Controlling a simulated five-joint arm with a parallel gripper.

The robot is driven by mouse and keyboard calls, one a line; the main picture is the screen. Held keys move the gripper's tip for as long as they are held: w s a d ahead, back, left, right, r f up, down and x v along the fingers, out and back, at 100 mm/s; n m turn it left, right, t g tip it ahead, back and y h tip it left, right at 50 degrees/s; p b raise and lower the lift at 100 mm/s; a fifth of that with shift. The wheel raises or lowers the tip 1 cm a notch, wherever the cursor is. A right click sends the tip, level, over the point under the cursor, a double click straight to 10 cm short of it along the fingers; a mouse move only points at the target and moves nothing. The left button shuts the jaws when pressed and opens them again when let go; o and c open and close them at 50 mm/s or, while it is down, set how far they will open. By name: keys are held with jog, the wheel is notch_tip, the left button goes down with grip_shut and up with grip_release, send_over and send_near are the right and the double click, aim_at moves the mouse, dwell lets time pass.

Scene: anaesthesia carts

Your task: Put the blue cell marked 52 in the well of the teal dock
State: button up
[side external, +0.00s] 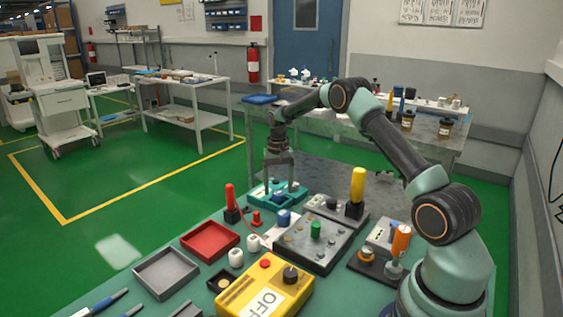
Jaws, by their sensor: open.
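The teal dock (262,197) stands near the far edge of the green bench. A dark blue piece (278,197) shows at the dock, below my gripper; I cannot tell whether it is a cell or part of the dock. A blue cylinder (284,217) stands in front of the dock, over a white patch. No marking 52 is legible on either blue thing. My gripper (279,177) points down just above the dock, with its fingers apart and nothing visible between them. The inside of the well is too small to make out.
A grey control box (300,246) with a green knob stands right of the blue cylinder. A yellow box (265,290), red tray (209,242), grey tray (166,272) and white cylinders (236,257) fill the near side. A red-handled piece (231,200) stands left of the dock.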

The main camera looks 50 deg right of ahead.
aim_at(278, 193)
jog(key=s+a+r+n+t, duration=0.1)
jog(key=a+r, duration=0.2)
jog(key=r, duration=0.6)
jog(key=s+a+r+n, duration=0.1)
jog(key=a+r, duration=0.2)
jog(key=r, duration=0.6)
jog(key=s+a+r+n+t, duration=0.3)
jog(key=s+a+r+n, duration=0.15)
jog(key=s+a, duration=0.7)
jog(key=s+a+f+n+t, duration=0.1)
jog(key=s+a+f+n, duration=0.1)
jog(key=s+a, duration=0.3)
jog(key=s, duration=0.2)
jog(key=shift+s+f+t, duration=0.3)
jog(key=shift+s, duration=0.1)
